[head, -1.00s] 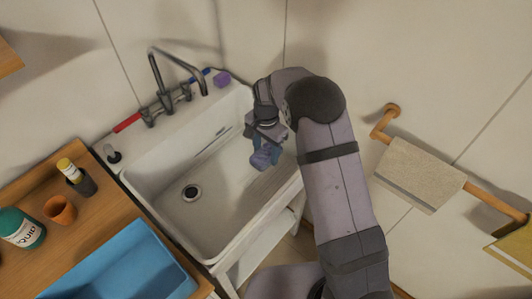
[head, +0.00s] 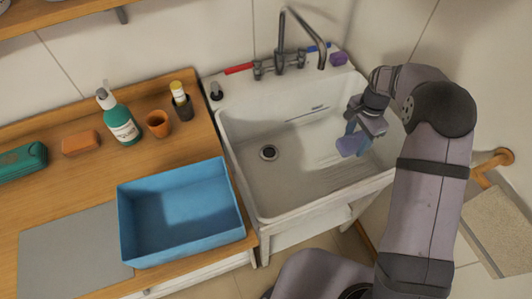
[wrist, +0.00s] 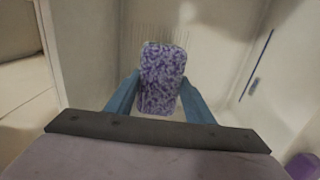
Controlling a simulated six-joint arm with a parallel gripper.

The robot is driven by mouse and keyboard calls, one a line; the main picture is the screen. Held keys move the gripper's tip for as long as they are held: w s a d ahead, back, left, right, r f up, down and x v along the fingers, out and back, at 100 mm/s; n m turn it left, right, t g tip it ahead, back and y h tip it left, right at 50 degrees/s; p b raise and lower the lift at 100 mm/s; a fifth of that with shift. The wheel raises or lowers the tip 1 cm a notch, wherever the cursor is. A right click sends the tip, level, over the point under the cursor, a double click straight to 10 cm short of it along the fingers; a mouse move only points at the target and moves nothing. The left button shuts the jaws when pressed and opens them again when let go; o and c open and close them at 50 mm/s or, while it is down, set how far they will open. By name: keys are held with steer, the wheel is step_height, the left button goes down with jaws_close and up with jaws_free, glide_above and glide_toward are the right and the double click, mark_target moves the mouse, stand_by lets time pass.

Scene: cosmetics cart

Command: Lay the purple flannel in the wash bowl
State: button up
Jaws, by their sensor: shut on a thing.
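The purple flannel (head: 350,146) is a small, mottled purple pad, and it fills the middle of the wrist view (wrist: 163,78). My gripper (head: 357,133) is shut on it, with a blue finger on each side. It holds the flannel over the right part of the white sink; I cannot tell how far above the basin floor. The wash bowl appears to be the blue rectangular tub (head: 128,222) on the wooden counter, left of the sink. It looks empty and stands apart from my gripper.
The white sink (head: 250,192) has a tall metal tap (head: 283,35) at its back. A purple block (head: 338,58) sits on the sink ledge. A green bottle (head: 120,122), an orange cup (head: 158,124) and a dark holder (head: 182,103) stand behind the tub. A grey mat (head: 70,250) lies left.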

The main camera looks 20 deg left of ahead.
steer(key=s+a+r+n+p, duration=0.2)
steer(key=s+a+r, duration=0.15)
steer(key=a, duration=0.25)
steer(key=s+a+r+n+p, duration=0.1)
steer(key=s+a+r, duration=0.1)
steer(key=a+r, duration=0.3)
step_height(320, 180, up, 7)
steer(key=n, duration=1.4)
glide_above(205, 213)
steer(key=shift+f+p, duration=0.95)
steer(key=shift+f, duration=4)
steer(key=shift+f, duration=0.2)
steer(key=o, duration=1)
steer(key=shift+c, duration=0.2)
